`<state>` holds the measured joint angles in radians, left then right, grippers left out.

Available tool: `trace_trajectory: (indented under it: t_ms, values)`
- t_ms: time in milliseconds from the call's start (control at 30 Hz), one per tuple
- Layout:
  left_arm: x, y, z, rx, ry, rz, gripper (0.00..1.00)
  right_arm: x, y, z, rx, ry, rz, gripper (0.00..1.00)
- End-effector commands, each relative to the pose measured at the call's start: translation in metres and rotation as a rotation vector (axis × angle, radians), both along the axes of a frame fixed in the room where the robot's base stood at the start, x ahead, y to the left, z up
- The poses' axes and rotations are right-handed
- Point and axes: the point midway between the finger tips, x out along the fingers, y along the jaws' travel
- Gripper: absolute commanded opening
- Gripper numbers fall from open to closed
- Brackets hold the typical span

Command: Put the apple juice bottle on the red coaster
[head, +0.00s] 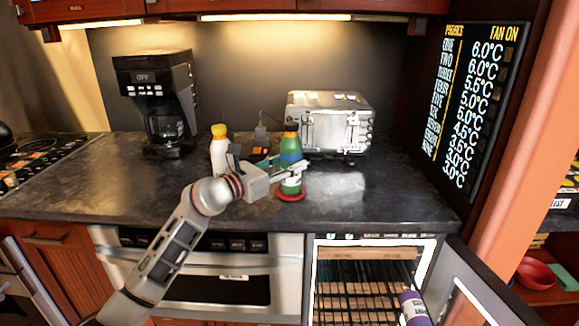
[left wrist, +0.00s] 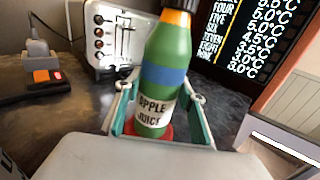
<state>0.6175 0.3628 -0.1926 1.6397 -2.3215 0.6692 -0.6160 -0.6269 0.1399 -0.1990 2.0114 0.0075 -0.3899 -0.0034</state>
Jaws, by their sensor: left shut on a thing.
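The apple juice bottle (head: 290,149) is green with a blue band, an orange neck and a white label; the label reads clearly in the left wrist view (left wrist: 152,112). My left gripper (head: 291,171) is shut around the bottle's lower half, one finger on each side. The bottle is upright, its base over the red coaster (head: 279,195) on the dark counter. Red also shows behind the base in the left wrist view (left wrist: 166,134). I cannot tell whether the base touches the coaster.
A white bottle (head: 219,155) with an orange cap stands left of the gripper.

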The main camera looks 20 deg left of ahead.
Motion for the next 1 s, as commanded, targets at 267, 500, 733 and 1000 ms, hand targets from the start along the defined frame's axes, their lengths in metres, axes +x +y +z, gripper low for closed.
trace_trajectory:
  t_ms: [267,500,733,1000]
  values:
    - [0.0,0.0,-0.001,0.002,0.002,0.0,0.56,0.004,-0.001,0.005,0.0,-0.011,-0.002,0.56]
    - [0.0,0.0,-0.001,0.002,0.001,0.0,0.56,0.003,-0.001,0.004,0.001,-0.007,-0.001,0.56]
    - [-0.008,0.005,0.0,0.004,0.0,0.001,0.56,-0.001,0.001,0.004,0.003,-0.001,0.0,0.56]
    - [-0.052,0.029,0.0,0.006,0.001,0.0,0.56,-0.004,0.003,0.006,0.008,0.004,0.001,0.56]
